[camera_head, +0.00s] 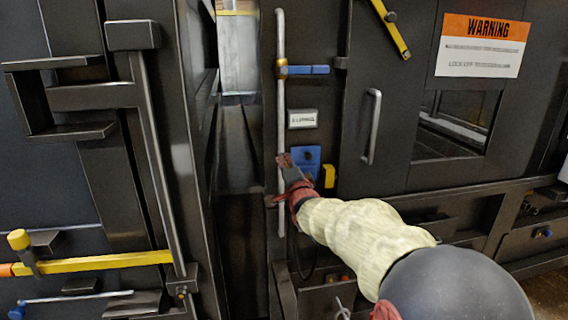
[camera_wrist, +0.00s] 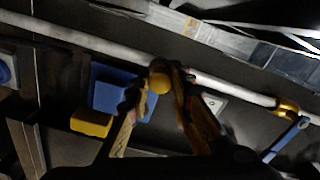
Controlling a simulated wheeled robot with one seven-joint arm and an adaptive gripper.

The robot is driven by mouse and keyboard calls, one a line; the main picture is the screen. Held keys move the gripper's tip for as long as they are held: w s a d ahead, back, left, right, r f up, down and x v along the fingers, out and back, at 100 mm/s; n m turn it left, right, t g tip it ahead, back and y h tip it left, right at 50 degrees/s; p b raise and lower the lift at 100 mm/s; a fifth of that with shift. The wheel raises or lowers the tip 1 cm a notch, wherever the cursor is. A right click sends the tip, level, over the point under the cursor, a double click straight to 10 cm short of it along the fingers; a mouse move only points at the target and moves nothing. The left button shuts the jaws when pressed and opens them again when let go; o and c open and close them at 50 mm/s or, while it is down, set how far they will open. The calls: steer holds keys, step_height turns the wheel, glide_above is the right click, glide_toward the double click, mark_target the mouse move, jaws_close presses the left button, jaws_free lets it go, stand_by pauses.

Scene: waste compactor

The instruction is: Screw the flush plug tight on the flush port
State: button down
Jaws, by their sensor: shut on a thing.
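My gripper (camera_head: 287,160) is at the vertical grey pipe, left of a blue plate (camera_head: 308,155). In the wrist view its two fingers (camera_wrist: 160,78) are closed around a small round yellow piece, seemingly the flush plug (camera_wrist: 159,83). The plug lies in front of the pipe (camera_wrist: 100,43) as seen from the wrist. The flush port cannot be made out; the plug and fingers cover that spot. I cannot tell whether the plug is seated or how far it is turned. In the head view my gripper hides the plug.
A blue-handled valve (camera_head: 305,70) sits higher on the pipe, above a white label (camera_head: 303,119). A yellow block (camera_head: 329,176) is beside the blue plate. A grey door handle (camera_head: 372,127) stands to the right. A dark gap (camera_head: 240,150) lies left of the pipe.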

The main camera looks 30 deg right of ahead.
steer(key=shift+r, duration=0.15)
steer(key=m+b, duration=0.2)
steer(key=m, duration=0.2)
steer(key=shift+m, duration=0.6)
steer(key=m+b, duration=0.1)
steer(key=m, duration=0.3)
steer(key=shift+m, duration=0.4)
steer(key=shift+b, duration=0.3)
steer(key=shift+m, duration=0.3)
steer(key=m+b, duration=0.1)
steer(key=m, duration=0.4)
steer(key=shift+r, duration=0.15)
